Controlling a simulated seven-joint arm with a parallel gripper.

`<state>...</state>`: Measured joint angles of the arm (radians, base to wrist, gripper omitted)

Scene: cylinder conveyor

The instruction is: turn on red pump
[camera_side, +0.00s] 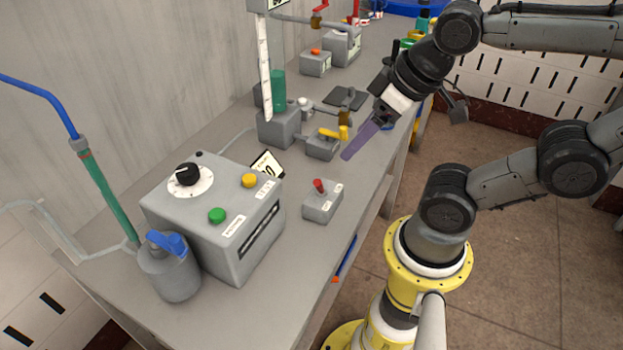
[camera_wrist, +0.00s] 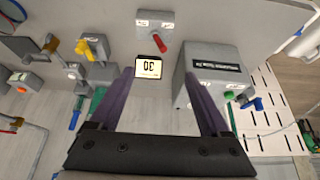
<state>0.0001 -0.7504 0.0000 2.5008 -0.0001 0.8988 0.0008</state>
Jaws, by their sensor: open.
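A small grey switch box (camera_side: 322,205) with a red lever (camera_side: 319,186) sits near the front edge of the bench. Its label is too small to read. In the wrist view the grey switch box (camera_wrist: 144,18) is at the top centre, with its red lever (camera_wrist: 160,42) pointing down in the picture. My gripper (camera_side: 350,153) has purple fingers. It is above the bench, behind and to the right of the red-lever box in the side view, near the yellow-lever box. In the wrist view my gripper (camera_wrist: 159,76) is open and empty, its fingers apart.
A yellow-lever box (camera_side: 322,147) stands close to my fingers. A large grey control box (camera_side: 215,225) with a black dial and green and yellow buttons stands left of the red-lever box. A small display (camera_wrist: 149,67) shows between my fingers. Bare bench surrounds the red-lever box.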

